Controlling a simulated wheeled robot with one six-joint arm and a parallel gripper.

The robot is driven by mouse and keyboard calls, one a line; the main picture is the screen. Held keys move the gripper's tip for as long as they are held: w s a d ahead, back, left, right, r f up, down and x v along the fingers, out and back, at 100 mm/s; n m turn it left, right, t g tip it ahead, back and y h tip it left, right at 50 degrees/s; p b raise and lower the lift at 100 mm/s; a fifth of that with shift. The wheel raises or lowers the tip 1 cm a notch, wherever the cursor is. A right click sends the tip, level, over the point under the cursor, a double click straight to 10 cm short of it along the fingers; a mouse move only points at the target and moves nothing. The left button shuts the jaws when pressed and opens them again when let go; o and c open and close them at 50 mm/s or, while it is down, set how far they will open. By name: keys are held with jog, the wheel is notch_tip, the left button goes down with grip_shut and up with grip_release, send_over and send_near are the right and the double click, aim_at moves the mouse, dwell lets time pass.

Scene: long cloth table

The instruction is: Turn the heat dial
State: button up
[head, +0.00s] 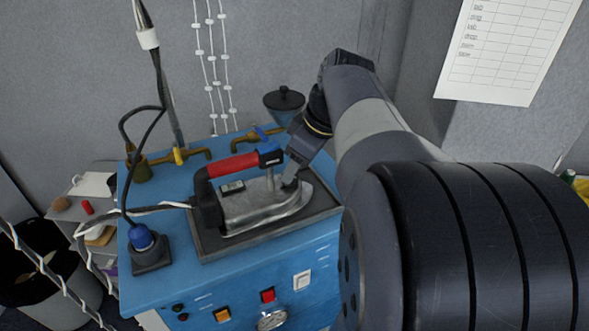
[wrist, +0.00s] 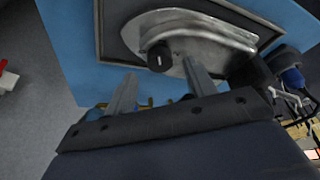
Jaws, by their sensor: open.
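An iron (head: 245,205) with a red handle (head: 232,166) stands on a dark rest plate (head: 215,247) on the blue cabinet. The round black heat dial (wrist: 158,57) with a pale mark shows on the iron's metal body in the wrist view. I cannot make the dial out in the head view. My gripper (head: 288,182) reaches down to the right end of the iron. In the wrist view my gripper (wrist: 159,68) is open, with one finger to each side of the dial. I cannot tell whether either finger touches it.
The blue cabinet (head: 180,285) has a gauge (head: 271,318), an orange switch (head: 222,314) and a red switch (head: 268,295) on its front. A blue plug (head: 143,238) and its cable stand left of the iron. Brass taps (head: 182,155) and a dark lidded cup (head: 285,103) are behind.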

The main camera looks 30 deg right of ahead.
jog(key=v, duration=0.8)
